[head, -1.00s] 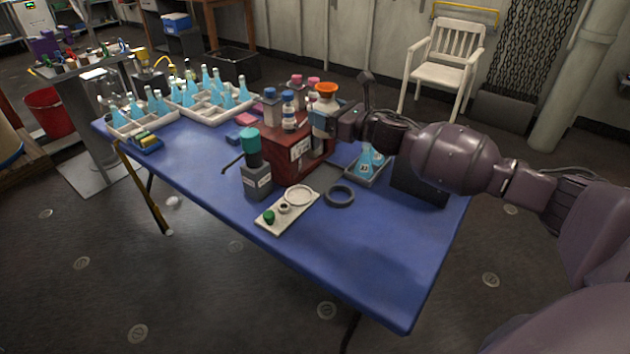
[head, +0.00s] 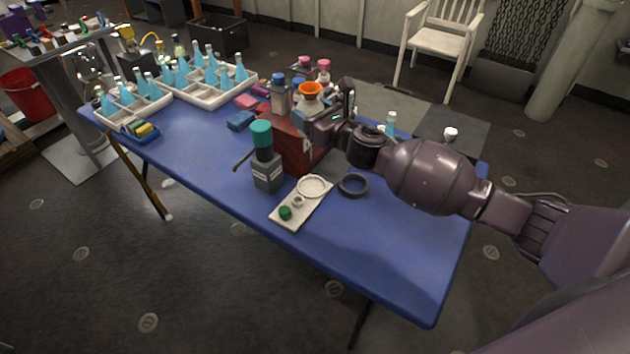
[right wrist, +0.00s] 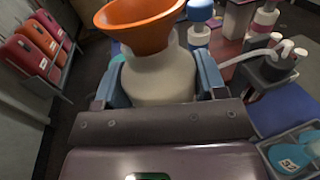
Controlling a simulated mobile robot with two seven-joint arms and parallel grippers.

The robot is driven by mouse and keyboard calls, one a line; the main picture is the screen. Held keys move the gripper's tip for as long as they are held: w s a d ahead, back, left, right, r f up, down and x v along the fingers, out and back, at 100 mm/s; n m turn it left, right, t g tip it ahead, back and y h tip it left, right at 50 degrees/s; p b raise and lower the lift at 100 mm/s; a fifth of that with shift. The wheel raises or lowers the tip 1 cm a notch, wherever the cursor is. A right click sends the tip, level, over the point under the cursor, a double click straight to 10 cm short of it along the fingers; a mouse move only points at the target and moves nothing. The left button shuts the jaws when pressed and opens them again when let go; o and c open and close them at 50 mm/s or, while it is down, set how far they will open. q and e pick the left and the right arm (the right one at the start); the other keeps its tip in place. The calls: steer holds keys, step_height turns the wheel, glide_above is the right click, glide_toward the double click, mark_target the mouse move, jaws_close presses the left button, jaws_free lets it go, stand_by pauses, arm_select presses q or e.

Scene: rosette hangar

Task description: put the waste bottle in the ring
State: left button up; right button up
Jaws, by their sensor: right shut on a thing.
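The waste bottle is a white bottle with an orange funnel top (head: 311,89). My right gripper (head: 312,118) is shut on its body, above or beside the dark red box (head: 290,148). I cannot tell whether its base is clear of the box. In the right wrist view the bottle (right wrist: 160,78) stands between the two blue fingers of the gripper (right wrist: 157,90), its lower part hidden. The dark grey ring (head: 353,185) lies flat and empty on the blue table, in front of the gripper. My left gripper is out of view.
A white plate (head: 285,222) and a grey bottle with a teal cap (head: 267,170) are near the ring. Trays of blue flasks (head: 190,97) fill the back left. The front right table is clear.

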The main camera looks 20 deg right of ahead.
step_height(320, 180, down, 6)
steer(key=shift+s+b, duration=0.15)
steer(key=shift+b, duration=0.8)
steer(key=shift+f+b, duration=2.5)
steer(key=shift+f, duration=4.55)
steer(key=shift+r, duration=0.2)
steer(key=shift+f, duration=0.2)
steer(key=o, duration=1)
steer(key=shift+c, duration=0.2)
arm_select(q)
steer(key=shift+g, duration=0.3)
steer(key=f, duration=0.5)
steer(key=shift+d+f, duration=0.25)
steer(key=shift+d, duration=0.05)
